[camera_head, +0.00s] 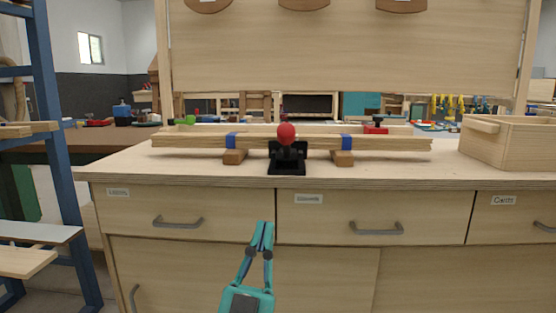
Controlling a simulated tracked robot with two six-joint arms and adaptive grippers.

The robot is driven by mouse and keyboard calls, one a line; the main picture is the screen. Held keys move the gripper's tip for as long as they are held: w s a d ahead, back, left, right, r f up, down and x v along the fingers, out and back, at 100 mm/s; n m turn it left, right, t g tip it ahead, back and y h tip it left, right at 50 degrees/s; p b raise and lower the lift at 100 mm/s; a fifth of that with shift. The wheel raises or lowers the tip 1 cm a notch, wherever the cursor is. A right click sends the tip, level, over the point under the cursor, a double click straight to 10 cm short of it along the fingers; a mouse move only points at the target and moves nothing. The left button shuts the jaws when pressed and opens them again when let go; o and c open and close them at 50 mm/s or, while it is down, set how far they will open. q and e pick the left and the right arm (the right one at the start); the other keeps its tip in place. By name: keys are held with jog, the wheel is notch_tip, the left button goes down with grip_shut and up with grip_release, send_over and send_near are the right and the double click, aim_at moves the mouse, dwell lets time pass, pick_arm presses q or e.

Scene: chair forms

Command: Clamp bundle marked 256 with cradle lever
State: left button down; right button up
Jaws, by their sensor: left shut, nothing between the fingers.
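A bundle of long wooden strips (390,143) lies across two wooden blocks, the left block (235,157) and the right block (342,158), on the workbench top. Two blue bands (347,142) go around the bundle. A black cradle clamp (287,163) stands in front of the bundle's middle, with a red ball knob (286,133) on its lever, which looks upright. I cannot see a 256 mark. My left gripper (264,224) is teal, shut and empty, in front of the drawers and below the clamp, apart from it. My right gripper is not in view.
The workbench (130,166) has drawers with grey handles (178,222) that stick out. A wooden box (515,143) stands at the bench's right end. A blue rack (48,130) stands at the left. The bench's front strip is clear on both sides of the clamp.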

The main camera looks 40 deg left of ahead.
pick_arm(q)
jog(key=p, duration=0.4)
send_near(284, 141)
jog(key=x, duration=0.7)
